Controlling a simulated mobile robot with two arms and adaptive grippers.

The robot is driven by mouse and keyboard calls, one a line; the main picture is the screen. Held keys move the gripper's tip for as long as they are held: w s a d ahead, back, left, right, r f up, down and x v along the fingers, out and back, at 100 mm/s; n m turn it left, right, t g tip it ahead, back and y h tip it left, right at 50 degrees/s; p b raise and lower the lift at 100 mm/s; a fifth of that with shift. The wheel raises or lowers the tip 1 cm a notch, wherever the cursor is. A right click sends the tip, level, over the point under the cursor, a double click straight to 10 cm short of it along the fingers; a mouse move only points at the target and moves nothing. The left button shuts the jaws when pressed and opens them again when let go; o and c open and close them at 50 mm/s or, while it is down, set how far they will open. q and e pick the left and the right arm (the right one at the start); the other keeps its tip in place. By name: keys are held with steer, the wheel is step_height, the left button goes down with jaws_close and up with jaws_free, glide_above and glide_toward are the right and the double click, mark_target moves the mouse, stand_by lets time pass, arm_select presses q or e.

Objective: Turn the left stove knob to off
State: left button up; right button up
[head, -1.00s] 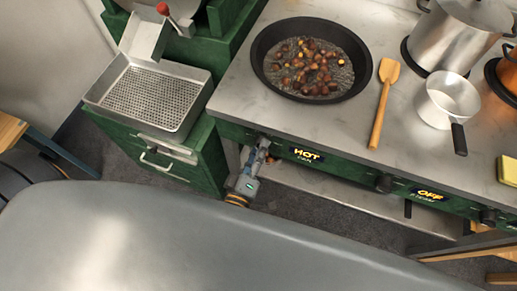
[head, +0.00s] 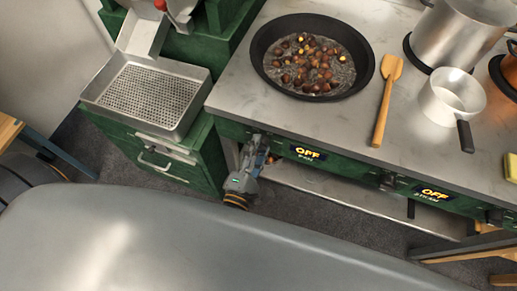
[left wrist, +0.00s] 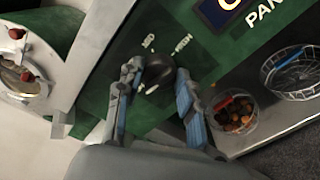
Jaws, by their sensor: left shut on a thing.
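The left stove knob (left wrist: 158,70) is dark and round on the green stove front, with a white pointer mark, in the left wrist view. My left gripper (left wrist: 156,78) has one finger on each side of it and is shut on it. In the head view my left gripper (head: 256,146) is at the stove front and hides this knob. My right gripper is not in view.
A black pan of chestnuts (head: 312,92), a wooden spatula (head: 384,104) and a small saucepan (head: 440,110) stand on the stove top. A perforated metal tray (head: 190,124) is on the left.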

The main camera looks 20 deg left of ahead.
arm_select(q)
steer(key=shift+n, duration=0.6)
steer(key=o, duration=1.2)
steer(key=shift+c, duration=0.2)
steer(key=s, duration=1.2)
steer(key=shift+a, duration=0.25)
